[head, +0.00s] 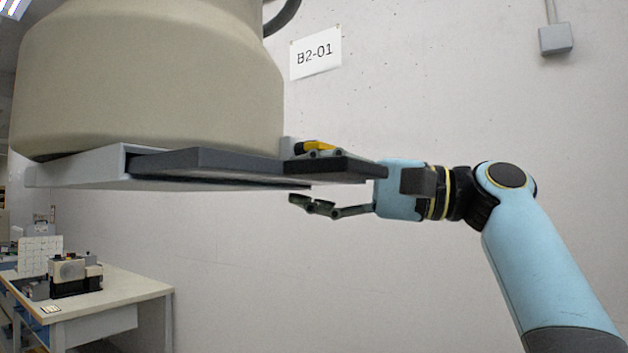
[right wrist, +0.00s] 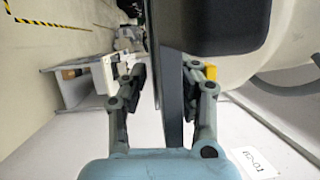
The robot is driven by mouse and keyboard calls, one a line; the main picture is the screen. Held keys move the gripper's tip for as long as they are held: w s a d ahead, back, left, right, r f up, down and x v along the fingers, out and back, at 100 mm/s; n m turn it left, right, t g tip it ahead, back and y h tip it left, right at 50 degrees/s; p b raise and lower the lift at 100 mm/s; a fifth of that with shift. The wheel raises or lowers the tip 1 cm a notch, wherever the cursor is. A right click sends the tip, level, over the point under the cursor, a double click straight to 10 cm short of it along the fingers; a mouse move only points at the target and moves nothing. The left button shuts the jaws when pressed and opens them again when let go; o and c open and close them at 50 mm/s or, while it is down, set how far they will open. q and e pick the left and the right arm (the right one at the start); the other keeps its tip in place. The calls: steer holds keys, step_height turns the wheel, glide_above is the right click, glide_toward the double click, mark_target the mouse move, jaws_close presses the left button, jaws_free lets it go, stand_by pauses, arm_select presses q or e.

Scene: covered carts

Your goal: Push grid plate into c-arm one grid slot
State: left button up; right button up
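The c-arm's (head: 150,80) large beige housing fills the upper left of the head view. Under it is a light grey grid slot frame (head: 75,174). The dark flat grid plate (head: 215,160) lies partly in the slot, its right part sticking out toward my right arm. My right gripper (head: 308,183) is at that outer end, one finger above the plate and the lower finger clearly below it. In the right wrist view the plate (right wrist: 171,95) runs edge-on between the open fingers, with a gap on the left finger's side. My left gripper is not in view.
A small yellow piece (head: 318,146) shows by the upper finger. A wall with a B2-01 sign (head: 315,54) stands behind. A table (head: 120,290) with equipment is at the lower left. The space below and right of the c-arm looks clear apart from my arm.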

steer(key=shift+r, duration=0.5)
steer(key=shift+d, duration=0.1)
steer(key=f+v, duration=0.1)
steer(key=v, duration=1.1)
steer(key=shift+s, duration=0.1)
